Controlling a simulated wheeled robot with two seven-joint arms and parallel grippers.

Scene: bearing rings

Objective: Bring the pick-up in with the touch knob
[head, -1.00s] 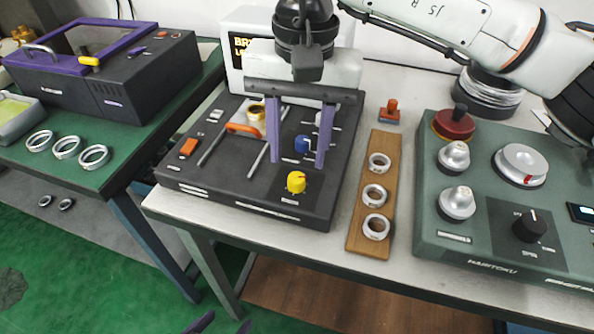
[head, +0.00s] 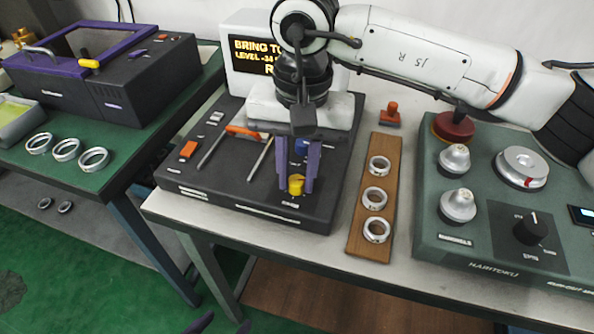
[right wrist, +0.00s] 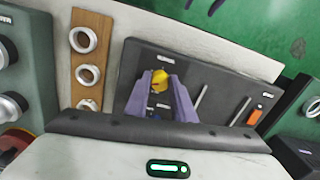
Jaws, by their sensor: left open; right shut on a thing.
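A yellow knob (head: 296,184) sits near the front edge of the dark test unit (head: 190,188). My right gripper (head: 298,188) points down with its purple fingers around this knob, shut on it. The yellow knob also shows between the fingers in the right wrist view (right wrist: 160,76). A blue part (head: 301,146) on the unit is partly hidden behind the gripper. Which part is the pick-up I cannot tell. The display (head: 254,55) reads "BRING TO" and "LEVEL -34", partly covered by my arm. My left gripper (head: 225,322) shows only its purple fingertips at the bottom edge, open and empty.
A wooden strip (head: 370,222) with three rings lies right of the unit. Beyond it stands a green machine (head: 450,240) with knobs. Three rings (head: 66,149) lie on the left table.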

